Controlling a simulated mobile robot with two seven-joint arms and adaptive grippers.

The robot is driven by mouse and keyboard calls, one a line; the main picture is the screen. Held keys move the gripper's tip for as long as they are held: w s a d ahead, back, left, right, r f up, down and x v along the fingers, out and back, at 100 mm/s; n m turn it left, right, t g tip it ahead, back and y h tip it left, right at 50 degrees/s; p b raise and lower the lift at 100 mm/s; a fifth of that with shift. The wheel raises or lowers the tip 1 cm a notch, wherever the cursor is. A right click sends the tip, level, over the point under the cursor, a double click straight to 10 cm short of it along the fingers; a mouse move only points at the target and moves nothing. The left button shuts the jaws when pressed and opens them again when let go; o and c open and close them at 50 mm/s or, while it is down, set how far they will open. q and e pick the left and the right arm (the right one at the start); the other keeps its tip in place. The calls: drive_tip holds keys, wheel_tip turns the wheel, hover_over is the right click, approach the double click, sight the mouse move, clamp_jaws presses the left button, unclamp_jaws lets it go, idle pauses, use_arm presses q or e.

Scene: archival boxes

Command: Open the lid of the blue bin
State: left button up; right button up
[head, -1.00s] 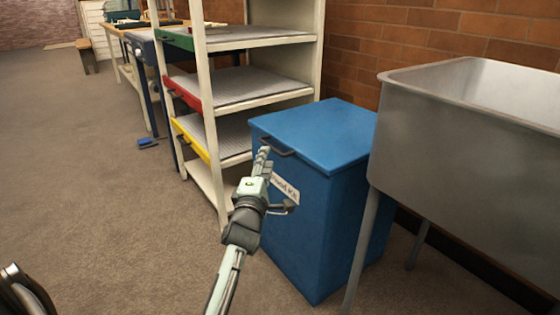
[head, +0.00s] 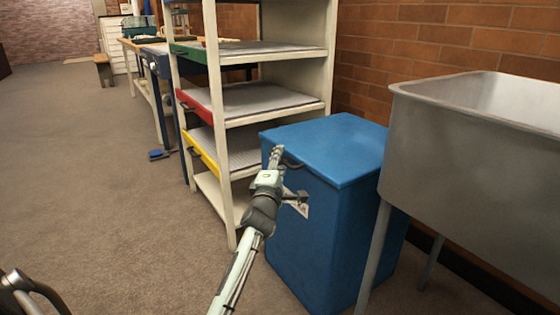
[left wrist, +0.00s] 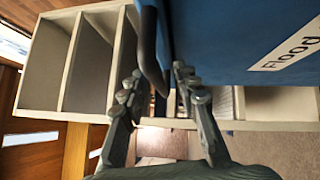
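The blue bin (head: 335,235) stands on the floor with its flat blue lid (head: 330,142) shut. A dark bar handle (head: 293,164) sits on the lid's front edge. My left gripper (head: 277,153) is at this handle, in front of the bin, and hides part of the white label (head: 302,208). In the left wrist view my left gripper (left wrist: 158,76) is open, its two fingers apart. The dark handle (left wrist: 150,50) reaches down toward the gap between the fingertips, nearer the left finger; contact cannot be told. The label reads "Flood" (left wrist: 290,48). My right gripper is not in view.
A metal sink (head: 470,150) on legs stands close to the bin's right. A cream shelf unit (head: 232,150) with red, yellow and green shelf edges stands behind and left. A brick wall (head: 380,60) is behind. The floor at left (head: 110,220) is mostly clear.

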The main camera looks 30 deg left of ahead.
use_arm(q)
clamp_jaws()
drive_tip(key=shift+r, duration=0.1)
idle(0.3)
